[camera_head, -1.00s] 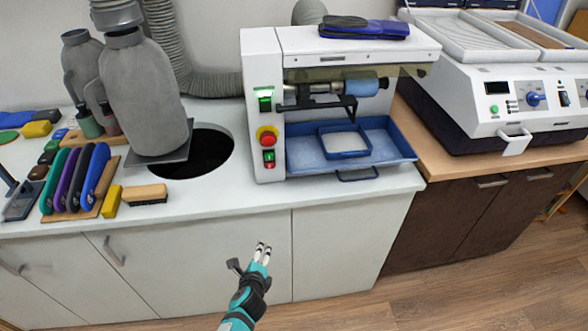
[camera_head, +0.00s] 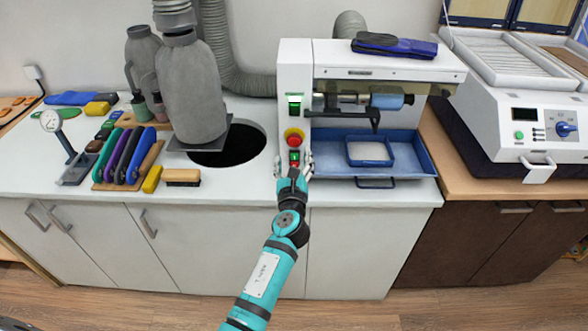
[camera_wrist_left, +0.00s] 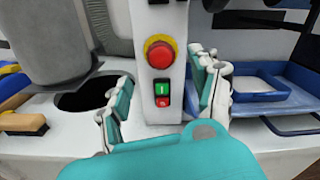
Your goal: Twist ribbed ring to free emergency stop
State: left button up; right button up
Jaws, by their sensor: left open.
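The emergency stop (camera_head: 294,136) is a red mushroom button with a yellow ring around its base, on the white front post of the machine (camera_head: 290,75). It also shows in the left wrist view (camera_wrist_left: 160,54), upper middle, unobstructed. I cannot make out ribs on the ring at this size. Below it are a green and a red switch (camera_wrist_left: 162,93). My left gripper (camera_head: 293,160) is open and empty, just in front of the post and below the emergency stop. In the left wrist view its fingers (camera_wrist_left: 164,95) stand either side of the post. My right gripper is not in view.
A blue tray (camera_head: 425,160) extends from the machine to the right of the post. A round dark hole (camera_head: 235,150) and grey bottle-shaped vessels (camera_head: 190,95) are to the left. A wooden brush (camera_head: 183,176) lies on the white counter.

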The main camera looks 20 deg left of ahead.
aim_at(294, 143)
pick_arm(q)
jog(key=b+x, duration=0.1)
jog(key=x, duration=0.4)
jog(key=shift+w+f+b, duration=0.1)
jog(key=shift+w+b, duration=0.2)
jog(key=shift+w, duration=0.05)
jog(key=shift+w+a, duration=0.15)
jog(key=shift+w, duration=0.3)
